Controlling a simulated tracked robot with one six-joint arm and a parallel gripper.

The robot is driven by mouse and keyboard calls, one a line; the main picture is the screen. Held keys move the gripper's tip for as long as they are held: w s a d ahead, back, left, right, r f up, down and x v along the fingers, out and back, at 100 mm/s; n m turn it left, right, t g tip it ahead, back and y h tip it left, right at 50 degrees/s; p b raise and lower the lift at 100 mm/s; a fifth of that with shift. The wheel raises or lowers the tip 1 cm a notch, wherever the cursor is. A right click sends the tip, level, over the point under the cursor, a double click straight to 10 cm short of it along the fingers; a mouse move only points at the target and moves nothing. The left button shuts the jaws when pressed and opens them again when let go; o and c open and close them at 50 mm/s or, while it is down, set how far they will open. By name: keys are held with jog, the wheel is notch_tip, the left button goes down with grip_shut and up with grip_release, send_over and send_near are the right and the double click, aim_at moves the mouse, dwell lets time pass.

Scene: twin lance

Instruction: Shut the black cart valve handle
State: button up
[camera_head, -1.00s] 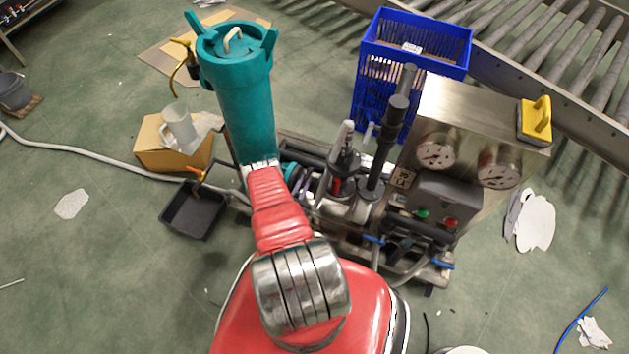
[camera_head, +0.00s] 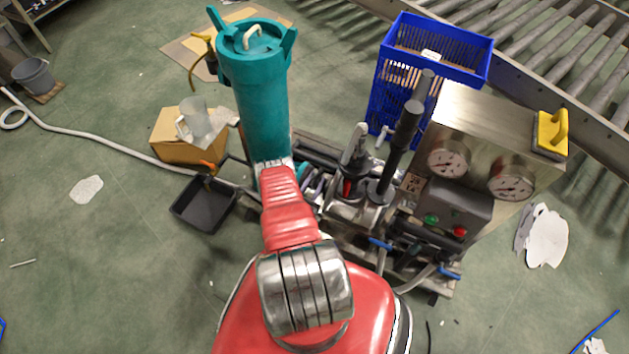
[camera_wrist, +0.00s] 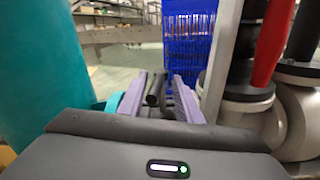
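My gripper (camera_wrist: 160,100) shows in the wrist view with its two purple-grey fingers apart.
A teal cylinder (camera_wrist: 40,60) stands close at the left of my gripper. A red handle (camera_wrist: 272,40) and black rod (camera_wrist: 303,30) stand close at the right. A blue crate (camera_wrist: 187,45) is behind. A steel gauge box (camera_head: 480,125) sits on the cart's right.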

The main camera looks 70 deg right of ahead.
jog(key=shift+a, duration=0.1)
jog(key=a, duration=1.3)
jog(key=shift+w+a, duration=0.3)
jog(key=shift+w, duration=0.1)
